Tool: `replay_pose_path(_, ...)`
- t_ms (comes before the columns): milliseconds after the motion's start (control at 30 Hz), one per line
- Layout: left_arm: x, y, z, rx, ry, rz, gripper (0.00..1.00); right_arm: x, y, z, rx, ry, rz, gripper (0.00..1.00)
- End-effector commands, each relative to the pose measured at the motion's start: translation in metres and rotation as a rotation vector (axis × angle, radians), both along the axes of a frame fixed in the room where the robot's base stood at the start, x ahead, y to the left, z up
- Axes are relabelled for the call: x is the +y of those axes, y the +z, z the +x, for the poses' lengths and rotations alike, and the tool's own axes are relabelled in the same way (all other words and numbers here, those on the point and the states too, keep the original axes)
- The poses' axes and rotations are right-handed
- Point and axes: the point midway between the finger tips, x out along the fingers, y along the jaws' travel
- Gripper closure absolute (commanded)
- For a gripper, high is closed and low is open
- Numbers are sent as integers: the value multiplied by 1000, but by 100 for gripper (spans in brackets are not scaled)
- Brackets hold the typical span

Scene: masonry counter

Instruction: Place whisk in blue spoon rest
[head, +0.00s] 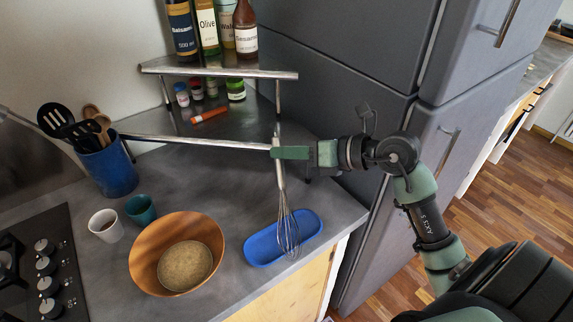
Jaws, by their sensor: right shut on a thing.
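The whisk (286,220) hangs upright with its wire end down. My right gripper (276,153) is shut on its metal handle, high up near the corner rack. The blue spoon rest (262,245) is an oblong tray lying on the counter near its front right edge. The wire end of the whisk overlaps the right half of the spoon rest in the picture. I cannot tell whether the wires touch it or hang above it. My left gripper is out of view.
A wooden bowl (144,265) stands left of the spoon rest, with a white cup (104,228), a teal cup (140,209) and a blue utensil crock (112,172) beyond. A metal corner rack (200,142) with bottles is behind. A grey fridge (330,85) borders the right.

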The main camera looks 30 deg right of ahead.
Motion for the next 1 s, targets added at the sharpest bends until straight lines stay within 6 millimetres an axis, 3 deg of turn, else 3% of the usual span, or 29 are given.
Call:
replay_pose_path(300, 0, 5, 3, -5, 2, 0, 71, 0, -41, 0, 3, -1, 3, 100)
replay_pose_path(700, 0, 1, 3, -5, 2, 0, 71, 0, -47, 0, 1, 0, 0, 100)
replay_pose_path(733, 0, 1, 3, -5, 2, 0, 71, 0, -47, 0, 1, 0, 0, 80)
replay_pose_path(800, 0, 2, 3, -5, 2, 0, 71, 0, -46, 0, 1, 0, 0, 61)
replay_pose_path(1000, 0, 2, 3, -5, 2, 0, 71, 0, -46, 0, 1, 0, 0, 61)
